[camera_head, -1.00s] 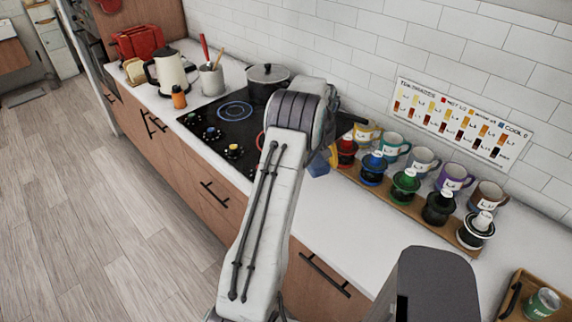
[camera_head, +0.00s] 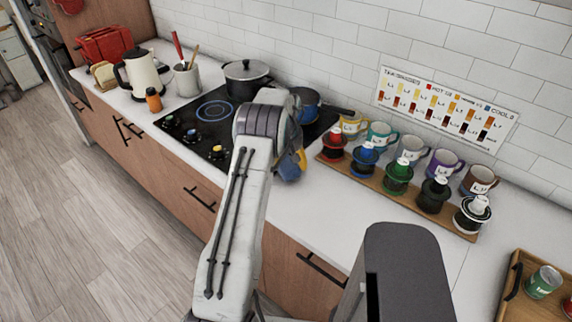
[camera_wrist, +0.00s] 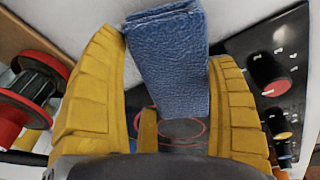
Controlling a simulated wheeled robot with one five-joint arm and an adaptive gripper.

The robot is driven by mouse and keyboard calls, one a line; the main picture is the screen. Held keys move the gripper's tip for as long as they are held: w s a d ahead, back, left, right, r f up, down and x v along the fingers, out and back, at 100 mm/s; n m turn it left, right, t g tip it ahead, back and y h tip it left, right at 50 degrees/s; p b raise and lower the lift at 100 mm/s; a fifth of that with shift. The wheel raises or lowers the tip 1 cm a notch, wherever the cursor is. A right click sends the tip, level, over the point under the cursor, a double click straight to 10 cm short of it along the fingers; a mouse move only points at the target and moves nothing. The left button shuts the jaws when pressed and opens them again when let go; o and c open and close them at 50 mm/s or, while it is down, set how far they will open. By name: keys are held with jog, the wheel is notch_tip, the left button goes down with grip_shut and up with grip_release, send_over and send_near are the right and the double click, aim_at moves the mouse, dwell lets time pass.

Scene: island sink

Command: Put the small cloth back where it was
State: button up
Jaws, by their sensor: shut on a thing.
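The small cloth is a blue, folded, textured piece (camera_wrist: 170,62) at the upper middle of the wrist view. My gripper (camera_wrist: 168,92) has its yellow fingers on either side of it and is shut on it. In the head view my gripper (camera_head: 296,163) is partly hidden behind my arm, over the counter between the stove and the mug board. Whether the cloth touches the counter cannot be told.
A black stove (camera_head: 210,120) with knobs, a pot (camera_head: 246,80) and a blue pan (camera_head: 304,104) lies left and behind. A tray (camera_head: 512,297) stands far right. Counter (camera_head: 335,215) in front is clear.

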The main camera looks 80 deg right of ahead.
aim_at(287, 163)
jog(key=shift+f, duration=0.45)
jog(key=shift+f, duration=0.1)
jog(key=shift+f+b, duration=0.25)
jog(key=shift+b, duration=0.1)
jog(key=o, duration=0.9)
jog(key=shift+r, duration=0.1)
jog(key=shift+r+p, duration=0.45)
jog(key=shift+p, duration=0.05)
jog(key=r, duration=0.3)
jog(key=a+r+b, duration=0.1)
jog(key=r, duration=0.3)
jog(key=a+r+b, duration=0.1)
jog(key=r, duration=0.3)
jog(key=shift+w+a+r, duration=0.1)
jog(key=shift+r, duration=0.1)
